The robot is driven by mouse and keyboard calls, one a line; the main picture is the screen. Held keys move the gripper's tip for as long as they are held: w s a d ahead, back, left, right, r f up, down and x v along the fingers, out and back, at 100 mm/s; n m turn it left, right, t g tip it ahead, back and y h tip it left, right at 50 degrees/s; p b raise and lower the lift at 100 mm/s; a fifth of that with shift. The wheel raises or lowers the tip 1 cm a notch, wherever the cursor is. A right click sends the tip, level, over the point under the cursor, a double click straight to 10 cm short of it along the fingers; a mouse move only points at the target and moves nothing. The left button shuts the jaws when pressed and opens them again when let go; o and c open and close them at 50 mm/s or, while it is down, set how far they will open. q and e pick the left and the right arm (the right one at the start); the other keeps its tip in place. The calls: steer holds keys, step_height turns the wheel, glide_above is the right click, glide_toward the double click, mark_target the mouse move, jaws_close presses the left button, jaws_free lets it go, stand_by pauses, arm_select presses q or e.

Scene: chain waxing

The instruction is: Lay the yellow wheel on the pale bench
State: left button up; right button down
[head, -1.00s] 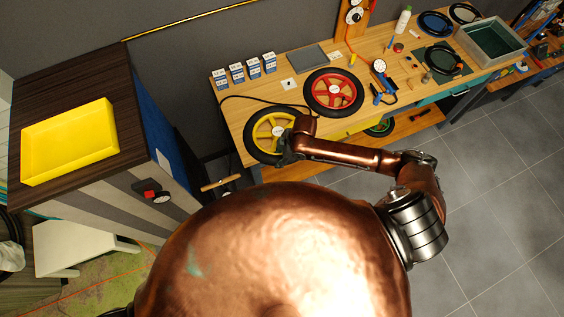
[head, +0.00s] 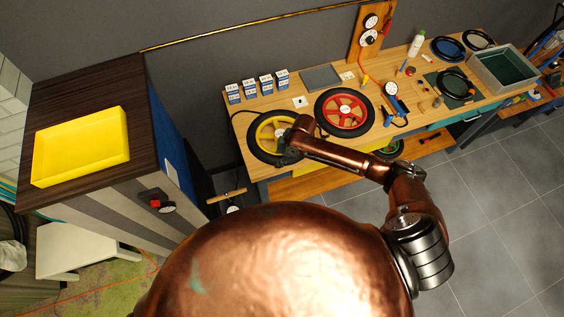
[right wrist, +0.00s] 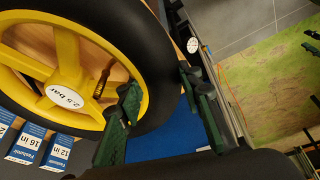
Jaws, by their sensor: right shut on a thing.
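The yellow wheel (head: 261,133) has a black tyre and yellow spokes. It is at the left end of the wooden workbench; I cannot tell whether it is clear of the top. My right gripper (head: 289,150) is shut on its near rim. In the right wrist view the tyre of the yellow wheel (right wrist: 152,55) passes between the green fingers of the right gripper (right wrist: 162,98), and its hub label shows. The pale bench (head: 75,250) is low and white, at the lower left beside the dark-topped cabinet; its visible top is bare. My left gripper is not in view.
The cabinet (head: 90,88) with a yellow tray (head: 38,160) stands between the workbench and the pale bench. A red wheel (head: 345,112) lies right of the yellow one. Several small boxes (head: 265,87) stand behind. An orange cable (head: 100,297) crosses the floor mat.

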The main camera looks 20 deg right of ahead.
steer(key=shift+w+a+f, duration=0.1)
steer(key=shift+w+f, duration=0.3)
steer(key=shift+w, duration=0.35)
steer(key=w+f+b, duration=0.1)
steer(key=w+b, duration=0.1)
steer(key=b, duration=0.1)
steer(key=w+f+b, duration=0.1)
steer(key=f+b, duration=0.1)
steer(key=b, duration=0.1)
steer(key=shift+w, duration=0.4)
steer(key=shift+s+f, duration=0.1)
steer(key=shift+f, duration=0.6)
steer(key=c, duration=1.3)
jaws_free()
steer(key=shift+o, duration=0.2)
step_height(320, 180, up, 6)
steer(key=p, duration=0.5)
steer(key=shift+p, duration=0.35)
